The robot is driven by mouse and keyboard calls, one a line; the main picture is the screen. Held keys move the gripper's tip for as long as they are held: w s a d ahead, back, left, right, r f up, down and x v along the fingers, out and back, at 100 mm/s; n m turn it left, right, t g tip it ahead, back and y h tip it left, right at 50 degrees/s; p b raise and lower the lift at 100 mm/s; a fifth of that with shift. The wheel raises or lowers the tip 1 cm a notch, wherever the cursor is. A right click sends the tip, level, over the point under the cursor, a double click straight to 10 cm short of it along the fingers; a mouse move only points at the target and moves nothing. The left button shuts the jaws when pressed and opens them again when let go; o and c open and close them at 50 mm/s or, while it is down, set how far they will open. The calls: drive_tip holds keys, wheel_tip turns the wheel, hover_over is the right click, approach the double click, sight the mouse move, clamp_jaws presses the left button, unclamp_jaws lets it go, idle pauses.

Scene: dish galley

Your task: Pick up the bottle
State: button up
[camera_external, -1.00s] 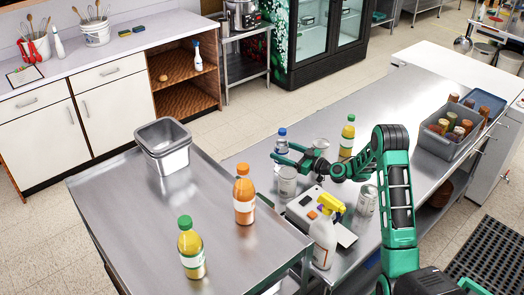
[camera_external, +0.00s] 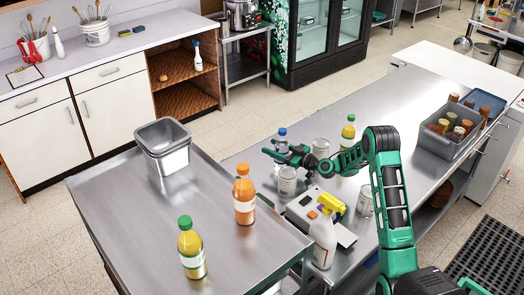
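Several bottles are in view, and the frames do not single one out. A clear bottle with a blue cap (camera_external: 282,138) stands upright on the steel counter, partly hidden by my gripper (camera_external: 278,151). My gripper is open, its fingers spread and pointing left at this bottle. I cannot tell whether they touch or surround it. A yellow bottle with a green cap (camera_external: 348,131) stands behind my arm. On the nearer steel table (camera_external: 130,215) stand an orange bottle (camera_external: 244,196) and another yellow bottle with a green cap (camera_external: 192,250).
Cans (camera_external: 287,182) stand just below and beside my gripper. A white spray bottle with a yellow head (camera_external: 323,238) stands by a pale flat appliance (camera_external: 300,210). A grey bin of jars (camera_external: 435,145) is at the right. The counter's far part is clear.

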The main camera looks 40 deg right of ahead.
drive_tip(key=c, duration=0.4)
drive_tip(key=shift+r, duration=0.15)
